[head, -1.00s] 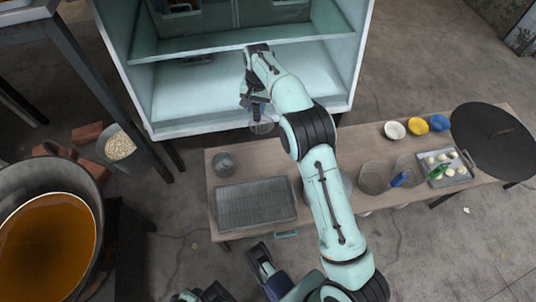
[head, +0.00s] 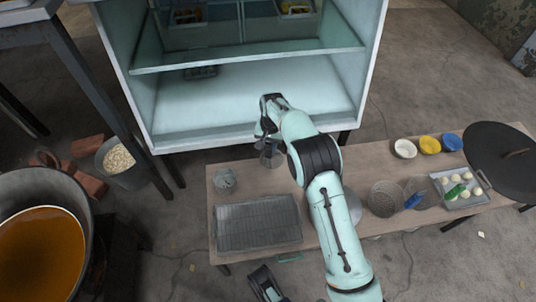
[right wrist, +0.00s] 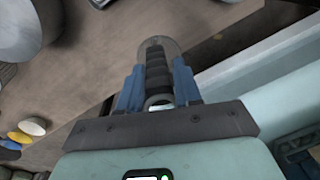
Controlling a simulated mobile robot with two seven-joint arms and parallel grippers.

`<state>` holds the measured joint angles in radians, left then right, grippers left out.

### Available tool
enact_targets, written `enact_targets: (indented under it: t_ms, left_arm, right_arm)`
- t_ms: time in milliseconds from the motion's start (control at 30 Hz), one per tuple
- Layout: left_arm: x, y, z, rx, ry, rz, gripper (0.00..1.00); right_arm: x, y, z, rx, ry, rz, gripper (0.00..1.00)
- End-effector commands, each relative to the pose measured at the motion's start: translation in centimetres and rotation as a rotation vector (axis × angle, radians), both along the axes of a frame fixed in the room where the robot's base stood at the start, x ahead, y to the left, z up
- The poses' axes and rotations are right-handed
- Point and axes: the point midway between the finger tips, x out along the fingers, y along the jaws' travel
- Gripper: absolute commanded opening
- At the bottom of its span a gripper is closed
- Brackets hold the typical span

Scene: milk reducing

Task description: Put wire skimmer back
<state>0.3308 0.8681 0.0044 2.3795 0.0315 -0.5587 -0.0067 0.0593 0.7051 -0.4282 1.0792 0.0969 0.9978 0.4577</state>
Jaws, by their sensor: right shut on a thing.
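My right gripper (head: 267,132) is shut on the dark ribbed handle of the wire skimmer (head: 271,159). The skimmer's round, see-through mesh end hangs below the fingers, over the back edge of the wooden bench and in front of the open cabinet. In the right wrist view the ribbed handle (right wrist: 158,72) sits between the blue fingers, with the pale round mesh end beyond it. A dark and pale part at the bottom edge of the head view may be my left gripper (head: 266,284); its finger state is unclear.
The bench (head: 345,165) holds a small glass jar (head: 224,181), a grey rack tray (head: 258,224), a round mesh basket (head: 385,198), coloured bowls (head: 430,145), a tray of white balls (head: 461,187) and a dark lid (head: 503,160). The cabinet (head: 250,105) stands behind.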

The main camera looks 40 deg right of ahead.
Motion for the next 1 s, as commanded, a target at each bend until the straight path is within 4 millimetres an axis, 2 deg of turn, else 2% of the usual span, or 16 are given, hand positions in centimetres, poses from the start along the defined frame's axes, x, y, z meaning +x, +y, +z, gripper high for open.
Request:
enact_targets:
  t_ms: [333, 800, 833, 900, 1000]
  left_arm:
    - [-2.5, 0.4, -2.2, -0.004, 0.084, 0.006, 0.43]
    - [-3.0, 0.4, -2.5, -0.005, 0.100, 0.007, 0.43]
    - [-3.0, 0.4, -2.5, -0.005, 0.102, 0.008, 0.43]
    - [-3.0, 0.4, -2.5, -0.006, 0.100, 0.008, 0.43]
    - [-3.0, 0.4, -2.5, -0.005, 0.100, 0.007, 0.43]
  right_arm:
    - [0.0, 0.1, -5.3, 0.002, 0.003, 0.000, 0.00]
    - [0.0, 0.0, -5.9, 0.000, 0.000, 0.000, 0.00]
    - [0.0, 0.0, -5.9, 0.002, 0.001, 0.000, 0.40]
    - [0.0, 0.0, -5.9, 0.002, 0.001, 0.000, 0.59]
    - [0.0, 0.0, -5.8, 0.001, 0.002, 0.000, 0.59]
